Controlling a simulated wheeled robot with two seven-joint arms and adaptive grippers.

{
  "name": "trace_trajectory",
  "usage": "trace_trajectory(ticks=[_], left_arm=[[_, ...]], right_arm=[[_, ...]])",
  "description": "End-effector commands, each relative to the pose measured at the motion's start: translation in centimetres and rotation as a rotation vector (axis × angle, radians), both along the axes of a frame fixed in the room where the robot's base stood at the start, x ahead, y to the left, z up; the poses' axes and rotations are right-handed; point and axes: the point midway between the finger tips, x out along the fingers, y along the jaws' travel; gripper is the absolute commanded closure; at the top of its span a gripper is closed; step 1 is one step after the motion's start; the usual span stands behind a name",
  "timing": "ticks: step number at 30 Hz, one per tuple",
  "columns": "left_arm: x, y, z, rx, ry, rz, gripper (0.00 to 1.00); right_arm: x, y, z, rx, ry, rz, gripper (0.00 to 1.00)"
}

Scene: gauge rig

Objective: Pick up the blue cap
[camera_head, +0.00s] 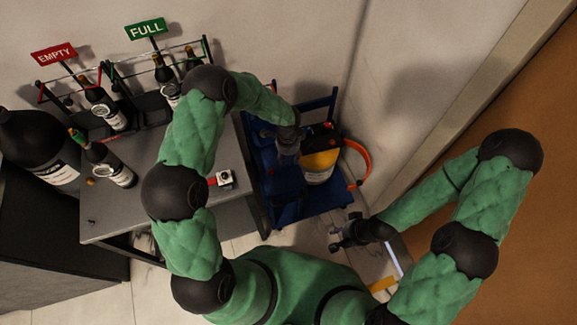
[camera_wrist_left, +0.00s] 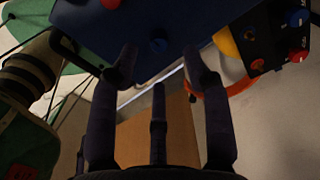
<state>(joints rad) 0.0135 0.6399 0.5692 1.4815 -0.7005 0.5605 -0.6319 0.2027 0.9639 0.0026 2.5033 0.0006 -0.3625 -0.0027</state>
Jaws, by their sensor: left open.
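The cap is apart from the fingers. In the head view my left gripper (camera_head: 288,148) is over the blue cart (camera_head: 300,207), and I cannot make out the cap there. My right gripper (camera_head: 345,231) is empty with its fingers apart, in front of the cart's right side.
A yellow and white container (camera_head: 319,168) with an orange hose (camera_head: 362,160) stands on the cart. A grey table (camera_head: 150,205) at left holds bottles, racks and a small white gauge (camera_head: 224,178). A large black bottle (camera_head: 38,145) stands far left. A wall closes off the right.

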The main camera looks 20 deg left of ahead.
Motion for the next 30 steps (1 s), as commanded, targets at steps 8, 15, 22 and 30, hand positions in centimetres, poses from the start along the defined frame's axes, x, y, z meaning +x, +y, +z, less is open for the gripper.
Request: trace_trajectory(ticks=[8,15,22,30], left_arm=[[-0.1,0.0,-2.2,0.001,0.001,0.000,0.52],[-0.1,-0.1,-5.4,0.000,0.000,0.000,0.52],[0.0,-0.1,-5.6,0.001,-0.002,0.001,0.52],[0.0,-0.1,-5.6,0.000,-0.001,0.000,0.95]], right_arm=[[0.0,0.0,-1.0,0.000,0.000,0.000,0.60],[0.0,0.0,-2.3,0.000,0.000,0.000,0.60],[0.0,0.0,-2.3,0.000,0.000,0.000,0.60],[0.0,0.0,-2.3,0.000,0.000,0.000,0.60]])
